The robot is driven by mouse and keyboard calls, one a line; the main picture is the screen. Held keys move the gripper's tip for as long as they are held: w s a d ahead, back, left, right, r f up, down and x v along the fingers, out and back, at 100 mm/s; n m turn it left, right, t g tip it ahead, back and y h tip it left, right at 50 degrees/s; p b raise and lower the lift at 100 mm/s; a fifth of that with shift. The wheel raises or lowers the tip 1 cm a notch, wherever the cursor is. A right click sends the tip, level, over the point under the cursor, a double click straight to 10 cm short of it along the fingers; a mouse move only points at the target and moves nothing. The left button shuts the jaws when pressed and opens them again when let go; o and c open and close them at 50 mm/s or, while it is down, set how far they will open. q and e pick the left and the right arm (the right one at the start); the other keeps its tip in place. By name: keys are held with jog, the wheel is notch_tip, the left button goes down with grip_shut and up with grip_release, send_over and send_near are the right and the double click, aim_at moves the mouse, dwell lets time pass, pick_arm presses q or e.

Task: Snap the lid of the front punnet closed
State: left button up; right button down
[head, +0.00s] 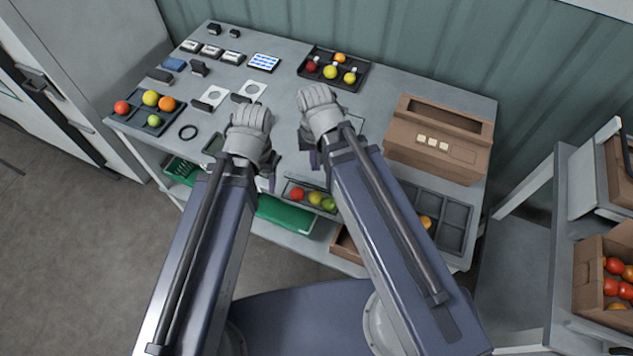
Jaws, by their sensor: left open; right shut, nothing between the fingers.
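The front punnet (285,193) sits near the front edge of the table, between my two arms. Red, yellow and green tomatoes show in it. Its right side is partly hidden by my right arm, and I cannot make out how its lid stands. My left gripper (266,172) is open, to the left of the punnet and a little behind it; its fingers are mostly hidden by the wrist. My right gripper (311,150) is shut and empty, above and behind the punnet. I cannot tell whether either gripper touches the punnet.
A dark tray of tomatoes (366,73) stands at the back, another (117,113) at the left. A brown box (400,152) and a dark compartment tray (458,214) stand at the right. Green crates (285,214) sit below.

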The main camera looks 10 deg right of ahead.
notch_tip(320, 180, up, 5)
jog(key=p, duration=0.4)
jog(key=s+a+n, duration=0.1)
jog(key=n, duration=0.1)
jog(key=s+a+n+h, duration=0.1)
jog(key=s+n, duration=0.1)
jog(key=shift+s+a+r+n, duration=0.1)
jog(key=shift+s+a+n, duration=0.2)
jog(key=shift+a, duration=0.1)
jog(key=shift+w, duration=0.1)
